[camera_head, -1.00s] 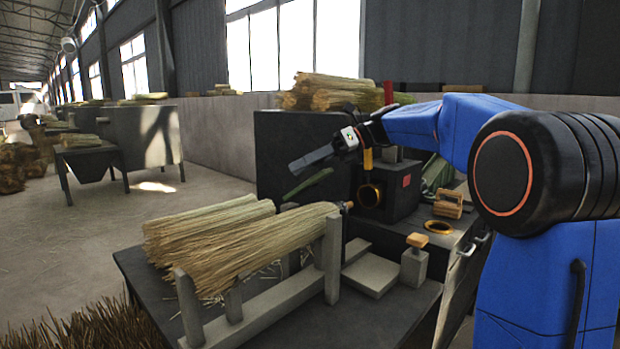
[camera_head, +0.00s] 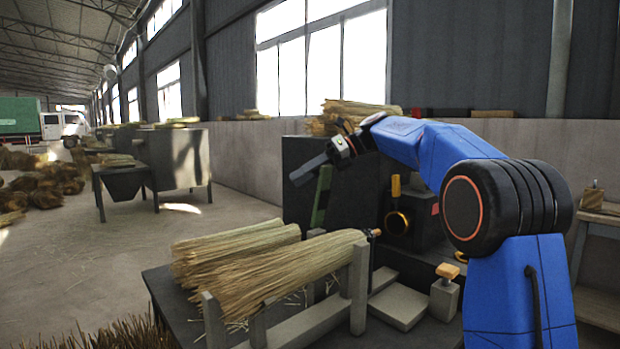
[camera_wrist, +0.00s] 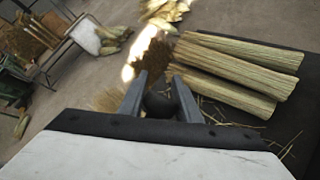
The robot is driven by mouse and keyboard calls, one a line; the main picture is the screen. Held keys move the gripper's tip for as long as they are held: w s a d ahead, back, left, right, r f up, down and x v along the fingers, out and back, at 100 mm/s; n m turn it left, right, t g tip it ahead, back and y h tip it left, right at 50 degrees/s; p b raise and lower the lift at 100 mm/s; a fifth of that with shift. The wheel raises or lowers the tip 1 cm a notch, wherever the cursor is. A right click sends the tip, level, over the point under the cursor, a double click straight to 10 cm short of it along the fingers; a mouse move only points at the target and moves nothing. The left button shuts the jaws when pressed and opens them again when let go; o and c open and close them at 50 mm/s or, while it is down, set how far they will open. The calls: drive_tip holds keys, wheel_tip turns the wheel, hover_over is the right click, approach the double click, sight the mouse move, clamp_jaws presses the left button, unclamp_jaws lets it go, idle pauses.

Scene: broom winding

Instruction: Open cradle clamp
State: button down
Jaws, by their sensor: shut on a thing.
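My gripper (camera_head: 307,172) is in front of the dark machine housing (camera_head: 299,146). In the wrist view its two fingers (camera_wrist: 159,84) are closed around a dark rounded knob (camera_wrist: 160,104). A green lever (camera_head: 321,196), likely the clamp arm, stands nearly upright just beside the gripper in the head view. Whether the knob belongs to that lever is not clear. Broom-straw bundles (camera_head: 285,265) lie in the grey cradle (camera_head: 358,280) below; they also show in the wrist view (camera_wrist: 235,70).
A brass ring (camera_head: 397,222) sits on the dark machine right of the lever. A grey block with a wooden top (camera_head: 444,298) stands on the bench front. More straw bundles (camera_head: 345,112) lie behind. Open floor (camera_head: 110,260) is at left.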

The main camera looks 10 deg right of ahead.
drive_tip(key=shift+w+a+f, duration=0.15)
drive_tip(key=shift+w+f, duration=0.45)
drive_tip(key=shift+w, duration=0.05)
idle(0.8)
drive_tip(key=c, duration=1.6)
unclamp_jaws()
drive_tip(key=shift+f, duration=0.1)
drive_tip(key=shift+o, duration=1.1)
drive_tip(key=shift+w+d+f, duration=0.1)
drive_tip(key=shift+w+d, duration=0.1)
drive_tip(key=shift+d, duration=0.05)
drive_tip(key=shift+s+a, duration=0.1)
drive_tip(key=shift+a, duration=0.05)
drive_tip(key=shift+a+r, duration=0.1)
drive_tip(key=shift+r, duration=0.15)
